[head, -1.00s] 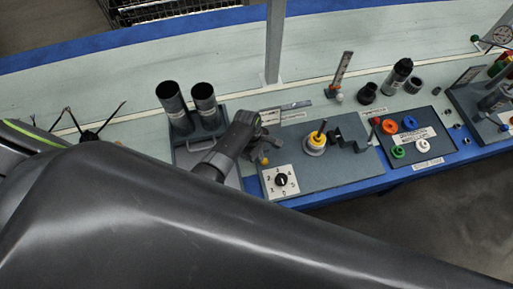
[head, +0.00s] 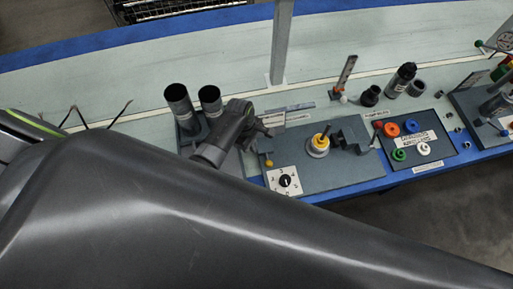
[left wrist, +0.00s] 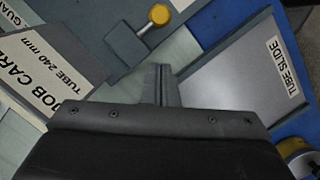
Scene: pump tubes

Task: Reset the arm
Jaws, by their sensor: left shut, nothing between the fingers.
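My left gripper (head: 264,126) is shut and empty. In the head view it hangs over the bench beside two upright dark tubes (head: 178,98). In the left wrist view its closed fingers (left wrist: 162,84) point over a gap between a grey plate marked "TUBE SLIDE" (left wrist: 245,85) and a grey block with a yellow knob (left wrist: 128,42). Nothing is between the fingers. My dark arm fills the lower head view and hides the bench's near left part. My right gripper does not show.
A grey board carries a numbered dial (head: 284,181) and a yellow ringed post (head: 319,144). Right of it is a board with coloured rings (head: 391,130). A dark bottle (head: 399,80) and a grey upright post (head: 281,45) stand behind. A pale strip of bench behind is clear.

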